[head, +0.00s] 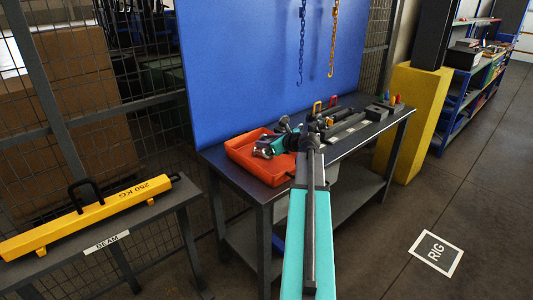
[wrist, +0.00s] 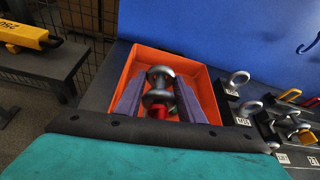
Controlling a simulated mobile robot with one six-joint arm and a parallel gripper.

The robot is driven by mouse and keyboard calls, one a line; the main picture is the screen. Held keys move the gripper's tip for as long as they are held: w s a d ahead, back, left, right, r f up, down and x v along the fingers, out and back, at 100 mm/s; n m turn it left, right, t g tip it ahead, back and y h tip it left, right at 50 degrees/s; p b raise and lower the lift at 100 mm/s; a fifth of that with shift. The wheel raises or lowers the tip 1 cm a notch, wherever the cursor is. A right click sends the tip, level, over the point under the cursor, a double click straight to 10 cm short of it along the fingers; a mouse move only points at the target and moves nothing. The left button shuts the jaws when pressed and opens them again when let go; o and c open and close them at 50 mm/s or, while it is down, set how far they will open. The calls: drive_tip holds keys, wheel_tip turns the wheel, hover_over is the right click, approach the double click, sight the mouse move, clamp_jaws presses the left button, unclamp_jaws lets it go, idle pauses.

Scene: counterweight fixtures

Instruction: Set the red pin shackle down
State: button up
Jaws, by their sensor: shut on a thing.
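The red pin shackle (wrist: 160,97) is a grey metal piece with a rounded top and red at its lower end, seen in the wrist view. My gripper (wrist: 158,92) has its two purple-grey fingers on either side of it and is shut on it. Behind and around it in that view is the orange tray (wrist: 201,79). In the head view my gripper (head: 272,147) is over the right part of the orange tray (head: 244,163), where grey metal shows. My wrist hides part of the tray there, and I cannot tell the gap below the shackle.
The dark workbench (head: 228,139) carries more lifting hardware and labelled spots right of the tray. Grey rings (wrist: 238,79) stand close to the tray. A blue panel (head: 240,70) with hanging chains rises behind. A yellow beam (head: 85,215) lies on a stand at left.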

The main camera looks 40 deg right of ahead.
drive_tip(key=shift+f, duration=0.8)
drive_tip(key=shift+f, duration=1.9)
clamp_jaws()
drive_tip(key=shift+f, duration=0.1)
drive_tip(key=o, duration=1.4)
unclamp_jaws()
drive_tip(key=shift+c, duration=0.2)
drive_tip(key=b+v, duration=0.1)
drive_tip(key=v, duration=1.1)
drive_tip(key=shift+s, duration=0.1)
